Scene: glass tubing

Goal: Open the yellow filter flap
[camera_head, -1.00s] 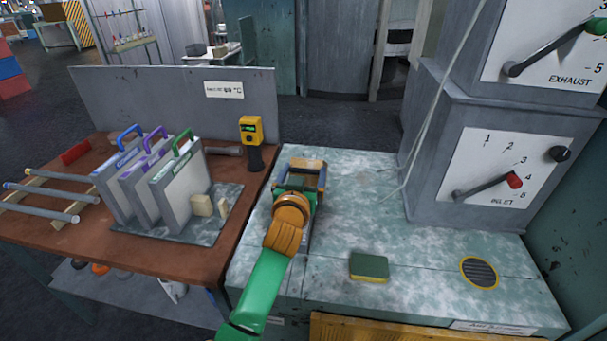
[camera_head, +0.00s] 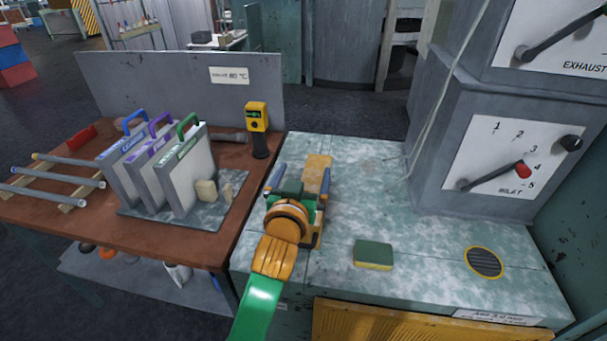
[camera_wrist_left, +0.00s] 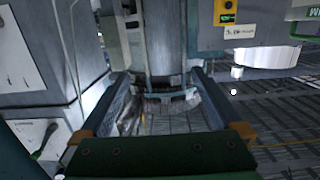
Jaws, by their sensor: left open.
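The yellow filter flap (camera_head: 400,328) is a ribbed yellow panel on the front face of the pale green metal cabinet; its lower part is cut off by the picture's bottom edge. It looks closed against the front. My left gripper (camera_head: 300,182) is above the cabinet top, up and to the left of the flap and apart from it. Its fingers are spread with nothing between them, as the left wrist view (camera_wrist_left: 158,76) also shows. The flap does not show in the left wrist view. My right gripper is out of view.
A green-and-yellow sponge (camera_head: 373,255) and a round dark grille (camera_head: 484,262) are on the cabinet top. The grey inlet box (camera_head: 432,135) stands behind right. A brown table (camera_head: 80,220) at left carries framed plates and a yellow handheld meter (camera_head: 257,118).

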